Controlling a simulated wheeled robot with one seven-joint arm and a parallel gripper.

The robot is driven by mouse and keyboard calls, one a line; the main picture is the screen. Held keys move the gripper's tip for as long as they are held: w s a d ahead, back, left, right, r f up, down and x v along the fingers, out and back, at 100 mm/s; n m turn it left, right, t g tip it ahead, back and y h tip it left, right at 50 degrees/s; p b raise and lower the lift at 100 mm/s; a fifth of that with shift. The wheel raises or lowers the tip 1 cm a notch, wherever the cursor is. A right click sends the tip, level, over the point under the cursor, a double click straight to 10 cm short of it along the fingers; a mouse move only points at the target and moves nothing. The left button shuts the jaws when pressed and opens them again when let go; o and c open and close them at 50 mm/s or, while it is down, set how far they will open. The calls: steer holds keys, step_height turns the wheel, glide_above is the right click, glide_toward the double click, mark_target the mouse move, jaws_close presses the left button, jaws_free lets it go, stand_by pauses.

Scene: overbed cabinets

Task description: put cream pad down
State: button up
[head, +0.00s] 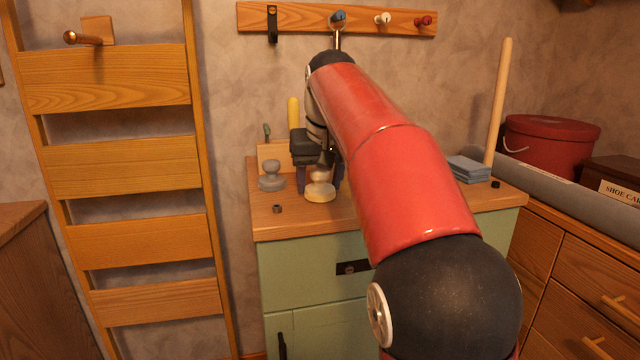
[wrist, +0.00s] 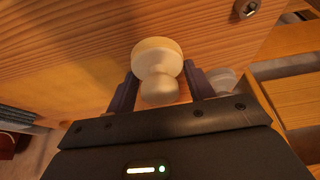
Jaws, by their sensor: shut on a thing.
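The cream pad (head: 320,190) is a round, knobbed piece in the head view, at the front of the wooden top of the green cabinet. It also shows in the wrist view (wrist: 157,58), between the two dark fingers. My gripper (wrist: 156,88) is shut on its knob. In the head view my gripper (head: 320,175) points down over the cabinet top, partly hidden by my red arm. The pad's base is at or just above the wood; I cannot tell whether it touches.
A grey knobbed pad (head: 271,177) stands just left on the cabinet top (head: 345,213). A small dark ring (head: 277,208) lies near the front edge. A blue stack (head: 468,168) and an upright wooden rod (head: 498,100) stand at right. A wooden ladder-like rack (head: 120,160) stands left.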

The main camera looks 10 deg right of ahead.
steer(key=o, duration=1)
steer(key=shift+f, duration=0.1)
steer(key=p+v, duration=0.3)
steer(key=v, duration=0.9)
steer(key=shift+p, duration=0.35)
steer(key=shift+s, duration=0.1)
